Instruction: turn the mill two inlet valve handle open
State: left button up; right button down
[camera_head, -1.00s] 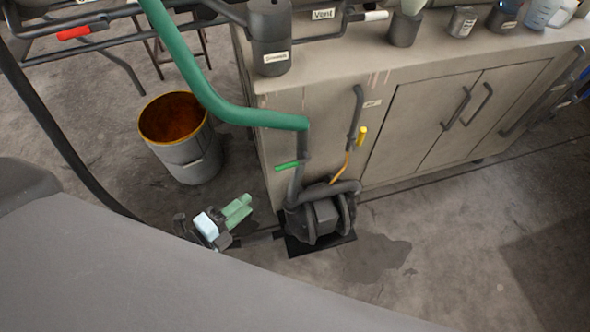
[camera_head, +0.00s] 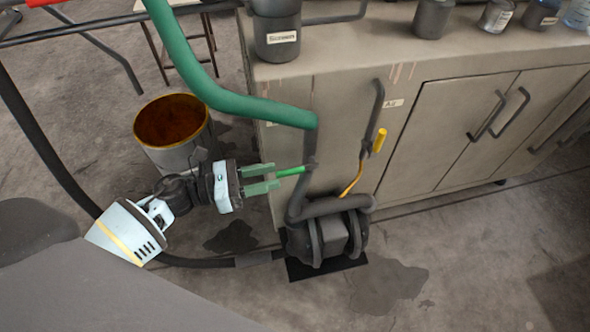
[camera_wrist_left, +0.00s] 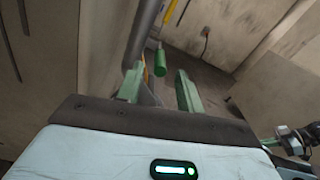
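A green lever handle (camera_head: 291,171) sticks out to the left from the vertical grey pipe above the dark pump. No mill number is readable on it. My left gripper (camera_head: 271,178) is just left of the handle, with its green fingers apart and pointing at it. In the left wrist view the handle (camera_wrist_left: 160,62) shows in the gap between the spread fingers (camera_wrist_left: 158,90), around and beyond their tips. Whether a finger touches it I cannot tell.
The dark pump (camera_head: 332,238) stands on the floor against the beige cabinet (camera_head: 440,130). A yellow handle (camera_head: 380,140) is on another pipe to the right. A thick green hose (camera_head: 190,70) hangs above my gripper. An open drum (camera_head: 172,125) stands behind my left arm.

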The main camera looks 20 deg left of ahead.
aim_at(295, 169)
pick_arm(q)
jog(key=x, duration=0.6)
jog(key=shift+w+d, duration=0.25)
jog(key=shift+d, duration=0.05)
grip_shut()
